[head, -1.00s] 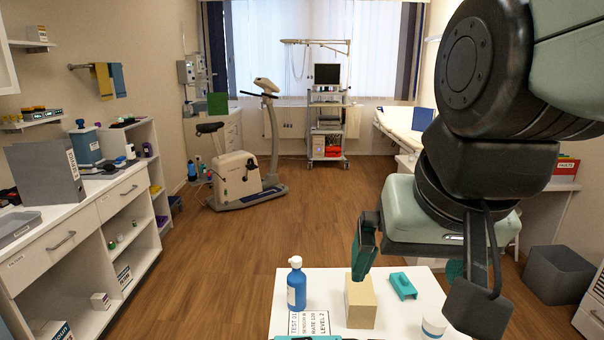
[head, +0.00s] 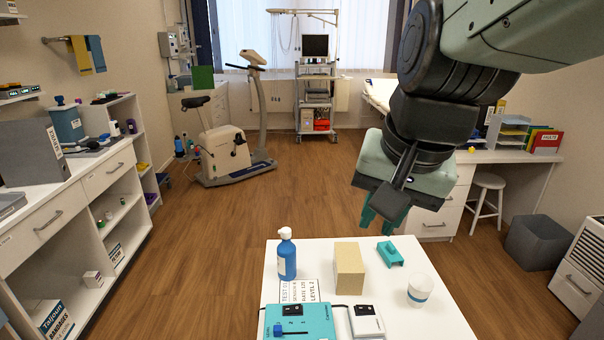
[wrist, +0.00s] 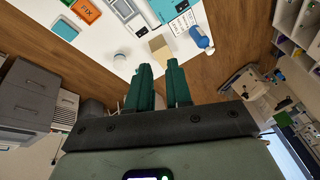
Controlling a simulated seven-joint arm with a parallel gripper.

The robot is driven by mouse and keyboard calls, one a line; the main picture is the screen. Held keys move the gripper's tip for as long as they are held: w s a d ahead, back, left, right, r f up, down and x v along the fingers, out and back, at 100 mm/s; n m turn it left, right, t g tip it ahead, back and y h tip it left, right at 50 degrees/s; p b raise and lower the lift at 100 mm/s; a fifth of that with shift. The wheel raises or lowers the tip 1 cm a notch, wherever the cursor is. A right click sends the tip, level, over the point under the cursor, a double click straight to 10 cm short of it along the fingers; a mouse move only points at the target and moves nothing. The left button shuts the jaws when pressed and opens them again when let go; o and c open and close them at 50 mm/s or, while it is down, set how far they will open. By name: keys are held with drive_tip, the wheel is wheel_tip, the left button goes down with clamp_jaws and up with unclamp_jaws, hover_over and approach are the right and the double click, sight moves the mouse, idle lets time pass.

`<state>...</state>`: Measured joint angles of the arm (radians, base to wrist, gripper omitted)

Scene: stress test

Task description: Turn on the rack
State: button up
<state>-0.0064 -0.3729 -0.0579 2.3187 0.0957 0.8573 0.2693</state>
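A wheeled rack (head: 316,100) with a monitor (head: 315,46) on top stands at the back by the window. The monitor's screen looks dark. On the near white table (head: 420,318) sits a teal device (head: 318,326) with a black switch and a blue lever. Beside it is a small white box (head: 367,320) with black switches. My gripper (head: 378,222) hangs behind the table, fingers pointing down, far from the rack. In the wrist view my gripper's two green fingers (wrist: 159,68) stand apart with nothing between them.
A blue bottle (head: 287,258), a tan block (head: 349,268), a teal piece (head: 390,254) and a white cup (head: 420,289) stand on the table. An exercise bike (head: 225,145) stands on the open floor. A shelf counter (head: 100,195) runs along the left.

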drive_tip(key=w+f+m, duration=0.2)
drive_tip(key=w, duration=0.1)
drive_tip(key=w+d+f+m, duration=0.1)
drive_tip(key=w, duration=0.1)
drive_tip(key=shift+w+g, duration=0.1)
drive_tip(key=shift+g, duration=0.3)
clamp_jaws()
drive_tip(key=w+d+f+m+g, duration=0.1)
drive_tip(key=w+d+f+m, duration=0.1)
drive_tip(key=f, duration=0.5)
drive_tip(key=w+d+f+m+g, duration=0.1)
drive_tip(key=w+d+f+m, duration=0.1)
drive_tip(key=w+f+m, duration=0.3)
drive_tip(key=w+d+f+m+g, duration=0.1)
drive_tip(key=w+d+f+m, duration=0.2)
drive_tip(key=w+f, duration=0.3)
wheel_tip(320, 180, down, 4)
drive_tip(key=shift+r+m+y, duration=0.25)
drive_tip(key=shift+m+y, duration=0.15)
drive_tip(key=shift+s, duration=0.1)
